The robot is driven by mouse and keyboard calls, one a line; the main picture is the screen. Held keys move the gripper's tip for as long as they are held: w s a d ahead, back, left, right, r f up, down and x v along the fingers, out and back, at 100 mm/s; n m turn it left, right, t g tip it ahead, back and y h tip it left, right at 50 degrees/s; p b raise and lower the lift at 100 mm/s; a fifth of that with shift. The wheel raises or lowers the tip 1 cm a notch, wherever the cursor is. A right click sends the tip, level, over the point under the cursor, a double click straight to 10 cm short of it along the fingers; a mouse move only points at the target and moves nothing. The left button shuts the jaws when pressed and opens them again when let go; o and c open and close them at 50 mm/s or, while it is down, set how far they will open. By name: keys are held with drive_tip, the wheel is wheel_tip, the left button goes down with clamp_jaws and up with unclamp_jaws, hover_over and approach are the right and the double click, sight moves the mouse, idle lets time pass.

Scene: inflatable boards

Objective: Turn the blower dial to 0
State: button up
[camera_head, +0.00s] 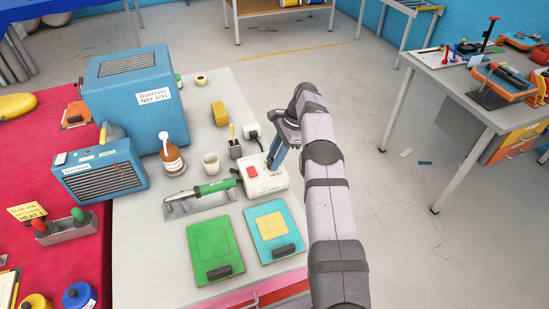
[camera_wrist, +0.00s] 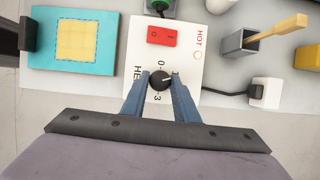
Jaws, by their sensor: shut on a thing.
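A white control box (camera_head: 265,183) stands on the light grey table, with a red rocker switch (camera_head: 252,171) on its top. In the wrist view the box (camera_wrist: 190,45) carries a red switch (camera_wrist: 163,37), the print "HOT" and partly covered lettering starting "HE". A round black dial (camera_wrist: 159,81) has a 0 on one side and a 3 on the other. Its pale pointer line points to the right of the picture, between these two digits. My gripper (camera_wrist: 160,84) is shut on the dial, one blue finger on each side. In the head view my gripper (camera_head: 272,163) hides the dial.
A green-handled tool (camera_head: 214,187) lies on a metal stand beside the box. Green (camera_head: 214,248) and blue-yellow (camera_head: 272,232) boards lie in front. Blue machines are at left.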

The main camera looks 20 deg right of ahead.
idle(0.5)
drive_tip(key=o, duration=1)
drive_tip(key=shift+o, duration=0.2)
drive_tip(key=shift+r, duration=0.4)
wheel_tip(320, 180, up, 7)
drive_tip(key=p, duration=0.3)
drive_tip(key=shift+r+p, duration=0.15)
drive_tip(key=shift+p, duration=0.15)
drive_tip(key=shift+r+p, duration=0.95)
drive_tip(key=shift+p, duration=0.05)
